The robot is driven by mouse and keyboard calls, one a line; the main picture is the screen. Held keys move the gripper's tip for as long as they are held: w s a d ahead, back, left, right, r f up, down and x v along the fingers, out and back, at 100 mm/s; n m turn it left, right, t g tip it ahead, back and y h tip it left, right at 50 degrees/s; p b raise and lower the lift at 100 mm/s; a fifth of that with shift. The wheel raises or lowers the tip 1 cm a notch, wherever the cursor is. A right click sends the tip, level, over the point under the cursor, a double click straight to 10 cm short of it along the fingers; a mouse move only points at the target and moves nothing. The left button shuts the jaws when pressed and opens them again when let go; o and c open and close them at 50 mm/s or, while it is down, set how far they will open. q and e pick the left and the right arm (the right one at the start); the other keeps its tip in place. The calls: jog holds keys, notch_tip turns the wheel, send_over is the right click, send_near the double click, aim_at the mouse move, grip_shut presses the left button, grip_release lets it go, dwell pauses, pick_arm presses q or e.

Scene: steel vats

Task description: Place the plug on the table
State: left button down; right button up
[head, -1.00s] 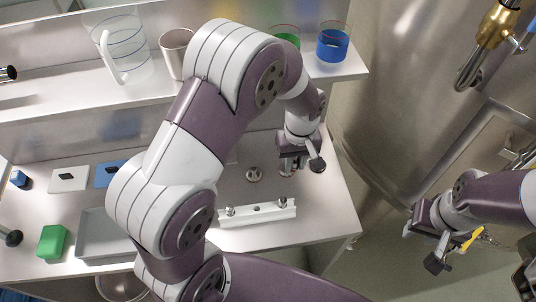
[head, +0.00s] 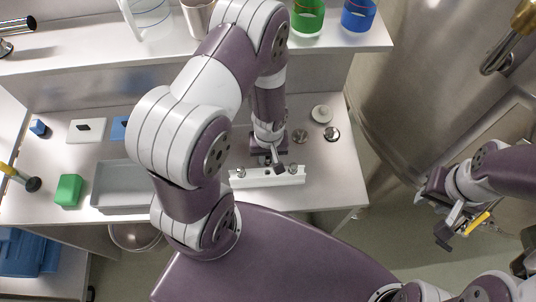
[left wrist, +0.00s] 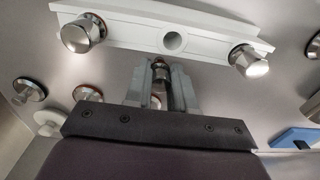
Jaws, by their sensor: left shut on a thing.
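My left gripper (head: 268,158) is above the table (head: 225,200), just behind the white rack (head: 270,179). In the left wrist view its fingers (left wrist: 160,88) are shut on a small metal plug (left wrist: 160,68) with a reddish ring. The plug is near the rack's empty middle hole (left wrist: 173,42); its height above the table is unclear. Metal pieces stand at both rack ends, left (left wrist: 83,33) and right (left wrist: 248,61). My right gripper (head: 450,208) is by the large vat, away from the table; its jaws are unclear.
Two round metal pieces (head: 299,136) (head: 331,134) and a white disc (head: 321,113) lie on the table's right. A grey tray (head: 122,181) and green block (head: 69,189) are left. A shelf (head: 335,48) with beakers overhangs the back; a vat (head: 410,100) stands right.

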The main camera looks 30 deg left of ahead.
pick_arm(q)
jog(key=shift+w+f, duration=0.1)
jog(key=c, duration=0.9)
grip_release()
jog(key=shift+c, duration=0.2)
notch_tip(320, 180, up, 20)
jog(key=s+d+m+t, duration=0.1)
jog(key=s+m, duration=0.1)
jog(key=m, duration=0.4)
jog(key=shift+s, duration=0.15)
